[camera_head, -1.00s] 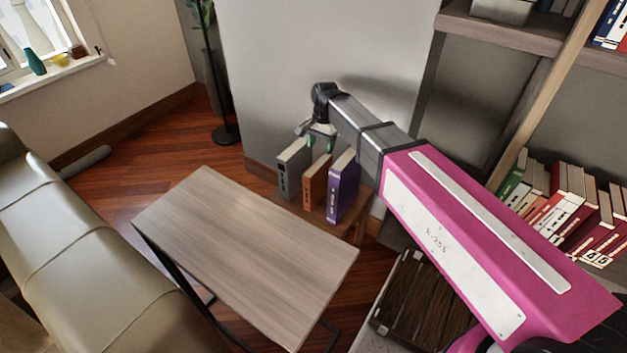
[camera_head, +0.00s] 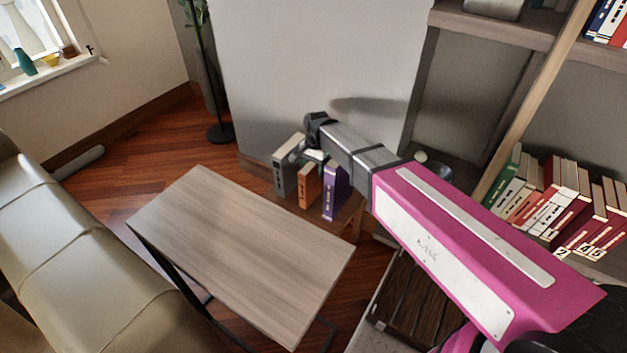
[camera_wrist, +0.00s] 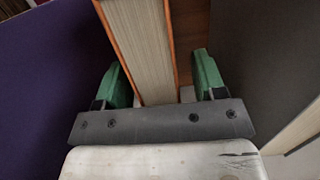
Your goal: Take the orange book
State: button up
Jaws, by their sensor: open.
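The orange book (camera_head: 306,187) stands upright on a small wooden stand between a grey book (camera_head: 283,168) and a purple book (camera_head: 334,192). In the wrist view the orange book (camera_wrist: 141,45) shows its pale page edges between orange covers. My gripper (camera_wrist: 165,78) is open, with one green finger on each side of the orange book. The left finger is close to its cover, and the right finger has a wider gap. In the head view my gripper (camera_head: 314,156) is low over the books and partly hidden by my arm.
The purple book (camera_wrist: 50,80) is close beside the left finger, and the grey book (camera_wrist: 262,65) stands to the right. The wooden stand (camera_head: 347,214) is beside a low table (camera_head: 240,255). A bookshelf (camera_head: 500,40) is at right.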

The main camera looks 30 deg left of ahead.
jog(key=shift+f, duration=0.15)
jog(key=shift+c, duration=0.3)
grip_shut()
